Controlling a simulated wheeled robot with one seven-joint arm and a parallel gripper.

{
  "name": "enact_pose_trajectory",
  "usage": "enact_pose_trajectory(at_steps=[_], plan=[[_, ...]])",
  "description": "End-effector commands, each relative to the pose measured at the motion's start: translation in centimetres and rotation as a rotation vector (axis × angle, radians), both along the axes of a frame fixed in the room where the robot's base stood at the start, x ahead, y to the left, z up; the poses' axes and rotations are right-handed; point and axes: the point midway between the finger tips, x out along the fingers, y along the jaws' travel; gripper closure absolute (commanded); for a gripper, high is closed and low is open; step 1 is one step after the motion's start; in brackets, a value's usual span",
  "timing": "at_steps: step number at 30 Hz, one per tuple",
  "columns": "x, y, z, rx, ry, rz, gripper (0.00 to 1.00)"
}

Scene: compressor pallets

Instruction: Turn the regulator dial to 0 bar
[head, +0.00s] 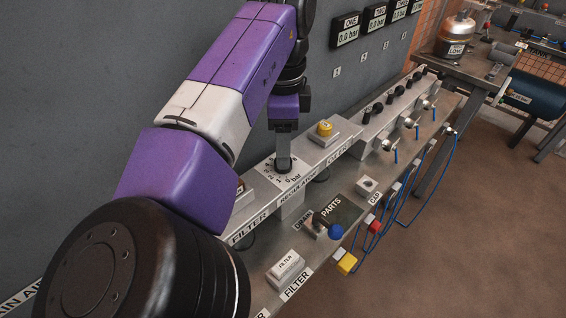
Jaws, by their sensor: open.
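The regulator dial (283,164) is a dark knob on a white scale plate (266,178) with printed numbers and the word "bar". The plate sits on the raised strip labelled REGULATOR. My gripper (284,155) points straight down at the dial, its grey finger reaching the knob. The jaws are open, and only one finger shows clearly. I cannot tell whether it touches the knob. The gripper hides much of the knob, so the pointer's setting cannot be read.
A yellow button (325,128) stands right of the dial. Several dark knobs and fittings line the strip beyond it. Wall displays (347,29) read 0.0 bar. Floor at right is clear.

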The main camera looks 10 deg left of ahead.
Motion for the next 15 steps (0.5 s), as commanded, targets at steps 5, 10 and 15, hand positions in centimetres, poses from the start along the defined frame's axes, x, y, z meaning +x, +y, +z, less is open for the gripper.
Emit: enact_pose_trajectory(at_steps=[5, 10, 15], plan=[[0.0, 0.1, -2.5, 0.002, 0.0, 0.001, 0.45], [0.0, 0.0, -3.2, 0.001, -0.001, 0.001, 0.45], [0.0, 0.0, -3.1, 0.0, -0.001, 0.001, 0.45]])
